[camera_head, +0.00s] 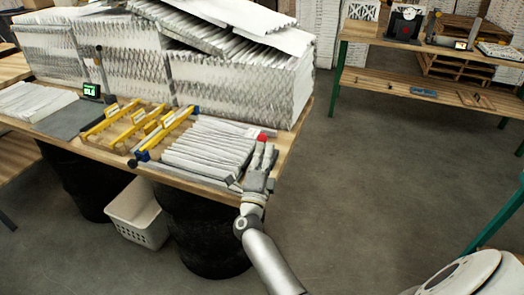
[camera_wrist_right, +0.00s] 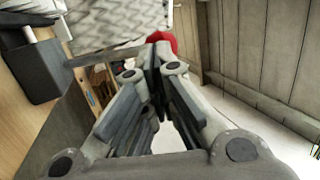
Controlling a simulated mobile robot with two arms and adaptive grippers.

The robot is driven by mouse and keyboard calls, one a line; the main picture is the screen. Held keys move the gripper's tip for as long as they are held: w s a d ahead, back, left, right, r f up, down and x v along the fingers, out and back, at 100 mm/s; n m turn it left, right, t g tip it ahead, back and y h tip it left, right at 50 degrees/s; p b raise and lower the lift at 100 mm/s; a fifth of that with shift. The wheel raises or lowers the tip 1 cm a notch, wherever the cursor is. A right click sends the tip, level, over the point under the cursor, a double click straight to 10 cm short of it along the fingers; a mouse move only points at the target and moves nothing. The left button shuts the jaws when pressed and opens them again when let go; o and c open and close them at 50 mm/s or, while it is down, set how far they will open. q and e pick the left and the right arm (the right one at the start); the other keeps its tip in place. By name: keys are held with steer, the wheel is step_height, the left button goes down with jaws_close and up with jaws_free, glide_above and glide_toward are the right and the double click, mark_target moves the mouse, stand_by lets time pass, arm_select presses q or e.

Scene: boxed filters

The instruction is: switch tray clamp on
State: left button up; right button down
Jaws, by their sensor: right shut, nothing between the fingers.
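A stack of white pleated filters (camera_head: 208,150) lies on the wooden table, beside a yellow frame with blue parts (camera_head: 160,128). A red knob (camera_head: 262,137) sits at the right end of the filter stack. My right gripper (camera_head: 262,158) is at the table's right front edge, with its fingertips close to the red knob; I cannot tell whether they touch. In the right wrist view the fingers (camera_wrist_right: 155,62) are shut with nothing between them, and the red knob (camera_wrist_right: 165,42) shows just past the tips, partly hidden. My left gripper is not in view.
Large stacks of filters (camera_head: 235,85) fill the back of the table. A small green display (camera_head: 91,90) stands at the left. A white basket (camera_head: 138,214) and black drums (camera_head: 200,235) are below. Another workbench (camera_head: 400,85) stands at the upper right, with open floor between.

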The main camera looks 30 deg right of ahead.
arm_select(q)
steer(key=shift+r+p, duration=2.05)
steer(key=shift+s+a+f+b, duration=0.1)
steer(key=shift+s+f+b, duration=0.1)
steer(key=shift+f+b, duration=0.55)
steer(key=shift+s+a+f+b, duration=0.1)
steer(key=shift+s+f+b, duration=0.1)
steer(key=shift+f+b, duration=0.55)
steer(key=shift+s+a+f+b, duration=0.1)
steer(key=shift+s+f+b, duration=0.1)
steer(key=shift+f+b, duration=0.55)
arm_select(e)
steer(key=w+d+r+g+y, duration=0.1)
steer(key=w+d+r, duration=0.3)
steer(key=w+d, duration=0.4)
steer(key=shift+w+d, duration=0.3)
steer(key=shift+d, duration=1.35)
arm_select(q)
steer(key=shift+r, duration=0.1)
arm_select(e)
steer(key=shift+r, duration=0.1)
